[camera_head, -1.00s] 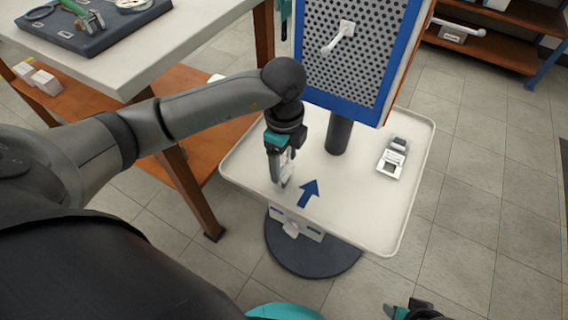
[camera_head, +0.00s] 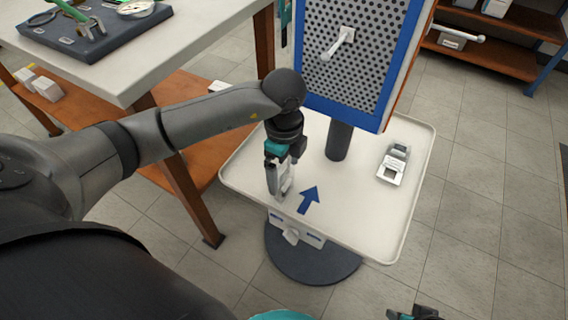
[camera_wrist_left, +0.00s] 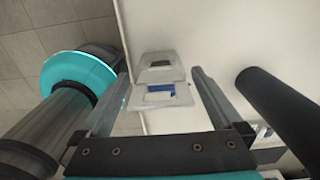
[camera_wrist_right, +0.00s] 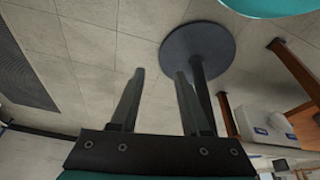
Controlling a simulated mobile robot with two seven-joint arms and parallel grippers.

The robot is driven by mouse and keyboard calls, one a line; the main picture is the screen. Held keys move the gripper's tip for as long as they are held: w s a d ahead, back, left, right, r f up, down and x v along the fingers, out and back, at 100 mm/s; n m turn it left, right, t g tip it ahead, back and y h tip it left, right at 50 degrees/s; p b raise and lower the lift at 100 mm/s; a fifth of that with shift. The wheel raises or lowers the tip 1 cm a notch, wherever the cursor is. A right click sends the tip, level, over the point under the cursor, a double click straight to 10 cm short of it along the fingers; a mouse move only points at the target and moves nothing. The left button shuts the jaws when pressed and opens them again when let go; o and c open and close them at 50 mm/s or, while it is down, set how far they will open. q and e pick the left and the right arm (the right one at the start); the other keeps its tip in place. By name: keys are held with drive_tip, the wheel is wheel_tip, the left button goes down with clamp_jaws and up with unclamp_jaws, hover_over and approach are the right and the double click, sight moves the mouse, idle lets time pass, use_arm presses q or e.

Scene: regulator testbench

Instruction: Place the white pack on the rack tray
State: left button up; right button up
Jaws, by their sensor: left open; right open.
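The white tray (camera_head: 345,215) sits on a dark pole below a blue-framed perforated panel. My left gripper (camera_head: 280,186) points down over its near left part, beside the blue arrow. It is open, with its fingers (camera_wrist_left: 162,100) on either side of a pale pack with a grey top and blue label (camera_wrist_left: 160,78). In the head view the pack is mostly hidden by the fingers. I cannot tell whether it rests on the tray. My right gripper (camera_wrist_right: 160,100) is open and empty over the floor; only part of it shows at the head view's bottom edge.
A grey-white device (camera_head: 392,164) lies on the tray's right side. The panel (camera_head: 350,55) with a white handle rises behind. A workbench (camera_head: 125,75) with a lower wooden shelf stands left. The tray's front right is clear.

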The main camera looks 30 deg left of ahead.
use_arm(q)
drive_tip(key=shift+r, duration=0.25)
wheel_tip(320, 180, up, 10)
drive_tip(key=p, duration=0.4)
drive_tip(key=shift+f, duration=0.2)
drive_tip(key=shift+r+p, duration=0.45)
drive_tip(key=shift+r, duration=0.7)
use_arm(e)
drive_tip(key=s+d+f+g, duration=0.1)
drive_tip(key=s+f, duration=0.3)
drive_tip(key=f, duration=0.5)
drive_tip(key=shift+s+d+f, duration=0.2)
drive_tip(key=shift+d+f, duration=0.1)
